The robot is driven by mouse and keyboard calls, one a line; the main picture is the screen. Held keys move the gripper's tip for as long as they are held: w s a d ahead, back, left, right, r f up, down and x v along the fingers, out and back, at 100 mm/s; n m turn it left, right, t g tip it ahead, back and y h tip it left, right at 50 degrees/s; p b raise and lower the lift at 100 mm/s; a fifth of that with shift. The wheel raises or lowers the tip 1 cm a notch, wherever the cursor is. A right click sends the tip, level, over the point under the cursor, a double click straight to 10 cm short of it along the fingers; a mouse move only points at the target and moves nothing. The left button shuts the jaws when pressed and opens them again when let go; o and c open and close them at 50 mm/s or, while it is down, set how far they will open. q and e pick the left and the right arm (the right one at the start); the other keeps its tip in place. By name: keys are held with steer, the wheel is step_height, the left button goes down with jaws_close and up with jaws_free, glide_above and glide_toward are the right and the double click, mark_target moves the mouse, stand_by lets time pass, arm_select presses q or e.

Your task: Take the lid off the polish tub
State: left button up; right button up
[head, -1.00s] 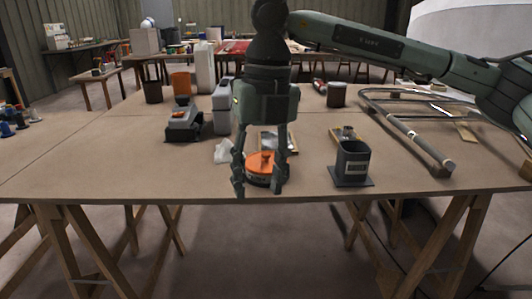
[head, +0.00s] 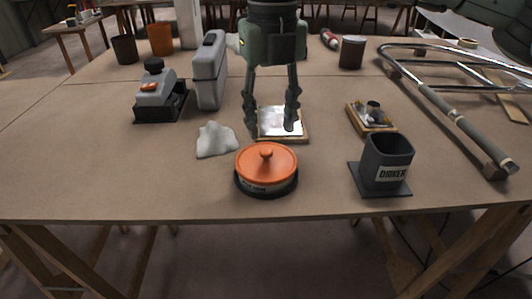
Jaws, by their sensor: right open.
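The polish tub (head: 268,189) is a low, dark round tub near the front edge of the table. Its orange lid (head: 265,157) with a round knob is on top and looks level. My right gripper (head: 272,127) points down with its two fingers spread, empty. In the picture its fingertips are just above the lid, in front of a shiny plate; they do not touch the lid. How high they are over the table is hard to tell. My left gripper is out of view.
A white crumpled cloth (head: 214,140) lies left of the tub. A dark holder with a label (head: 386,164) stands to the right. The shiny plate in a wooden frame (head: 299,138) lies behind. A sander-like tool (head: 161,92) and grey case (head: 210,72) stand back left.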

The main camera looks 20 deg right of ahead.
mark_target(266, 151)
steer(key=f, duration=0.4)
steer(key=shift+w+a+f+p, duration=0.25)
steer(key=shift+a+f+p, duration=0.05)
steer(key=shift+a+p, duration=0.1)
steer(key=shift+d+f, duration=0.1)
steer(key=shift+f, duration=0.35)
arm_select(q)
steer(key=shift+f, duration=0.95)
arm_select(e)
jaws_close()
